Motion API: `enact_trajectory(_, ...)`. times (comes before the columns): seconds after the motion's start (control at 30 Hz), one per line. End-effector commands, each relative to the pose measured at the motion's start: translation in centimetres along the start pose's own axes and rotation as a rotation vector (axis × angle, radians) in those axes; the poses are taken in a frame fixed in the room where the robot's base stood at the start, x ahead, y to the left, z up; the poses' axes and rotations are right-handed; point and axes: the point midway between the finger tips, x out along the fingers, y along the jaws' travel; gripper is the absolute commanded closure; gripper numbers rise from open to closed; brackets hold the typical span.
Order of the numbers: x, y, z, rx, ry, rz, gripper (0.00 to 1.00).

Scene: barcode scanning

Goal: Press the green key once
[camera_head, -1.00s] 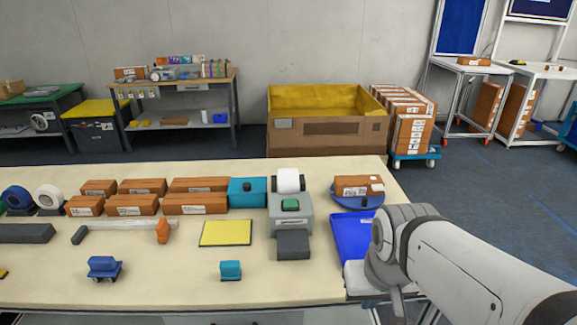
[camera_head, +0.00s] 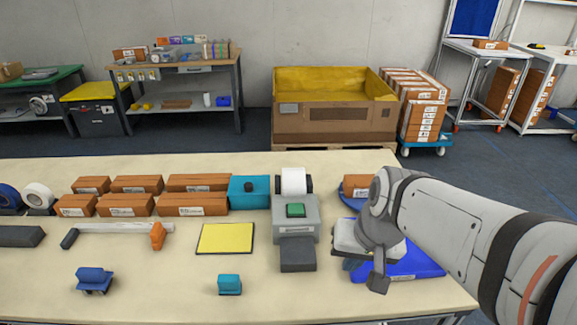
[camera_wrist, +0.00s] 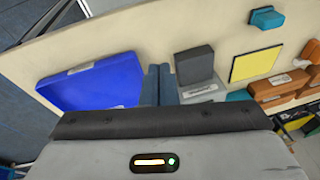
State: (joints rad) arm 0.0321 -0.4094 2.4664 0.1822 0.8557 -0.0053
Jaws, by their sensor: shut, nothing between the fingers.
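The green key (camera_head: 295,210) sits on top of a grey device (camera_head: 308,231) near the right part of the table. A white roll (camera_head: 293,181) stands behind it and a dark grey block (camera_head: 297,254) sits at its front. My gripper (camera_head: 352,264) is to the right of the device, above the blue tray (camera_head: 405,267), apart from the key. In the wrist view my gripper's fingers (camera_wrist: 160,84) are together and empty. There the grey device (camera_wrist: 203,89) is just right of the fingers, partly covered by my gripper's body. The green key is not visible there.
A yellow pad (camera_head: 226,238) lies left of the device, and a teal box (camera_head: 249,192) stands beside its back left. Brown boxes (camera_head: 198,204) line the left rear.

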Motion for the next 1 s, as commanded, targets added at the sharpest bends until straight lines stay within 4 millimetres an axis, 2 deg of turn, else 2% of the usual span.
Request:
enact_trajectory(0.03, -0.7, -1.4, -1.6, 0.085, -0.007, -0.056, 1.00)
enact_trajectory(0.2, -0.9, -6.9, -8.1, 0.498, -0.030, -0.287, 1.00)
enact_trajectory(0.3, -0.7, -9.2, -12.3, 0.766, -0.047, -0.397, 1.00)
enact_trajectory(0.4, 0.0, -10.5, -16.0, 1.018, -0.064, -0.478, 1.00)
enact_trajectory(0.5, 0.8, -11.0, -18.9, 1.222, -0.077, -0.531, 1.00)
enact_trajectory(0.6, 1.5, -11.1, -20.8, 1.368, -0.084, -0.562, 1.00)
enact_trajectory(0.7, 2.0, -11.1, -21.8, 1.450, -0.088, -0.578, 1.00)
enact_trajectory(1.0, 2.3, -11.0, -22.2, 1.482, -0.088, -0.585, 1.00)
